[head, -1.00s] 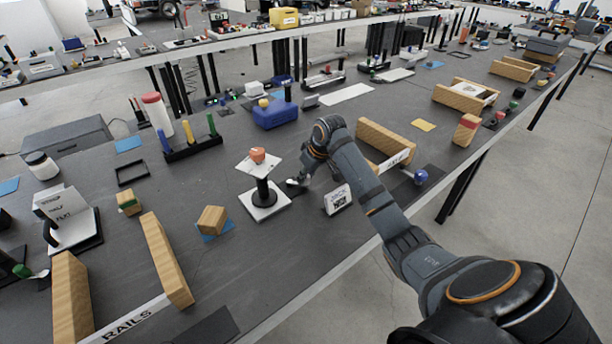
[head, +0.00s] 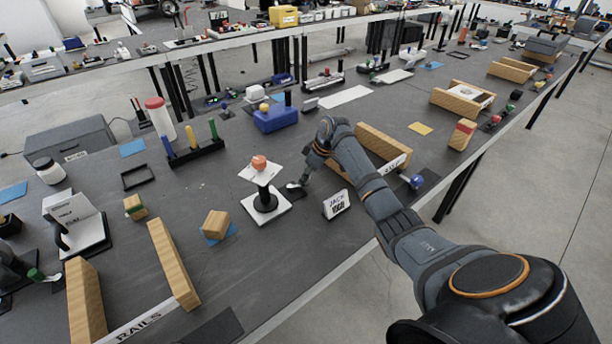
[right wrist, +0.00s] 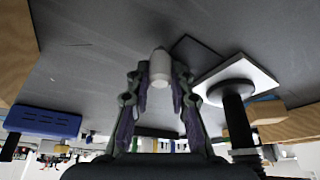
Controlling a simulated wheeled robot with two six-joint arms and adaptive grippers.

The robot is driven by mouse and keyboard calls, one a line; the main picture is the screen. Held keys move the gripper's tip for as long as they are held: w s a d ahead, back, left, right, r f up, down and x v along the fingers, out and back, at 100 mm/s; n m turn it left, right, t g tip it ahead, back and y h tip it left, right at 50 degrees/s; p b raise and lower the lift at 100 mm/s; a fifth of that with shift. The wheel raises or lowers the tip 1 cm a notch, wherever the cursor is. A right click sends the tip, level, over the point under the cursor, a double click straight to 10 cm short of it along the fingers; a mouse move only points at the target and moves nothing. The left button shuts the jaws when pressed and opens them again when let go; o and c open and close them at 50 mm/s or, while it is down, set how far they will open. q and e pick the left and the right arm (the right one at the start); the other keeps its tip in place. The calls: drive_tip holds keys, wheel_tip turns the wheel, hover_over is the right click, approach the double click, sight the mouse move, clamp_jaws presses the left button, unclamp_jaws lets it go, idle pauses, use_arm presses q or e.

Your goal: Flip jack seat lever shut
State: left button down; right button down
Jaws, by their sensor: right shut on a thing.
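The jack (head: 265,202) stands upright on a white square base, with a black column and a tilted white top plate (head: 261,173) that carries an orange piece (head: 259,162). A small white-tipped part (head: 293,185), apparently the lever, sits low beside the base on its right. My right gripper (head: 303,182) is down at this part, right of the jack. In the right wrist view its fingers are shut on a white rounded cylinder (right wrist: 160,67). The jack's base (right wrist: 245,75) and column show just right of the fingers there. My left gripper is not in view.
A white JACK sign (head: 336,203) stands close to the right of my gripper. A wooden-walled fixture (head: 383,143) is behind my right forearm. A blue box (head: 275,118) stands farther back. A wooden block (head: 215,224) lies left of the jack.

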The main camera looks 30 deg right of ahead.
drive_tip(key=shift+w+n, duration=0.2)
drive_tip(key=shift+n, duration=0.3)
drive_tip(key=c, duration=1.2)
unclamp_jaws()
drive_tip(key=shift+d+r, duration=0.1)
drive_tip(key=v, duration=1.1)
drive_tip(key=shift+s+d+r, duration=0.1)
drive_tip(key=shift+d+r, duration=0.1)
drive_tip(key=shift+r, duration=0.15)
drive_tip(key=shift+r, duration=0.1)
